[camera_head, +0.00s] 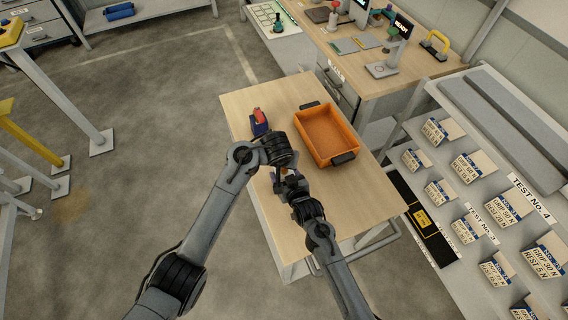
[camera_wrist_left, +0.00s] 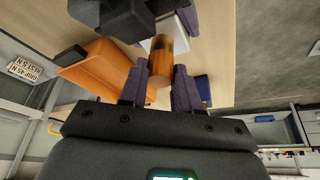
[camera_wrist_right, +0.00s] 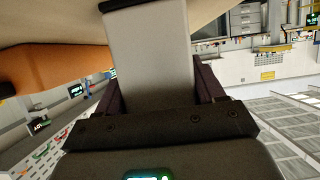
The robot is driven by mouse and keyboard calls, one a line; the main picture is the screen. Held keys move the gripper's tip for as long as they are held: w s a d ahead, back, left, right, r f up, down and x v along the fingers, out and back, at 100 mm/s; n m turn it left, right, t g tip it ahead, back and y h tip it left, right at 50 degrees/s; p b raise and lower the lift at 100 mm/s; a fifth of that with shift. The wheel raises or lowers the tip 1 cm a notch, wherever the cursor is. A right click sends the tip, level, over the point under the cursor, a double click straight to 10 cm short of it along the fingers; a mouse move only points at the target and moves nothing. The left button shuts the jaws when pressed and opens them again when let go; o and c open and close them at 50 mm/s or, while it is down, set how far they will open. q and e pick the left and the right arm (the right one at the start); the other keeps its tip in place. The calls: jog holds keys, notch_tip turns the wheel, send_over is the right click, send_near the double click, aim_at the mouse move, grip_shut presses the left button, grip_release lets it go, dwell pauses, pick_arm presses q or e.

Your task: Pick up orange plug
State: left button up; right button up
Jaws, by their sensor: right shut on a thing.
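The orange plug (camera_wrist_left: 159,88) is a short cylinder with an amber far end. In the left wrist view it lies between the two purple fingers of my left gripper (camera_wrist_left: 161,70), which look open around it; contact is not clear. Its far end meets or overlaps a pale block (camera_wrist_left: 184,27). In the right wrist view my right gripper (camera_wrist_right: 152,75) is shut on a pale grey block (camera_wrist_right: 148,50) with a dark far edge. In the head view both grippers are close together over the wooden table, and the plug is mostly hidden by my arms.
An orange bin (camera_head: 325,132) with dark handles stands on the wooden table (camera_head: 245,99). A blue item with a red top (camera_head: 260,120) stands at the table's left side. A shelf with labelled blocks (camera_head: 470,165) is to the right. A workbench (camera_head: 400,65) stands behind.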

pick_arm(q)
grip_shut()
jog(key=shift+r, duration=0.1)
notch_tip(320, 180, up, 10)
dwell(0.6)
jog(key=shift+r, duration=0.4)
jog(key=shift+r, duration=1.85)
jog(key=shift+r, duration=0.25)
pick_arm(e)
jog(key=shift+f, duration=0.1)
pick_arm(q)
jog(key=shift+r, duration=1.95)
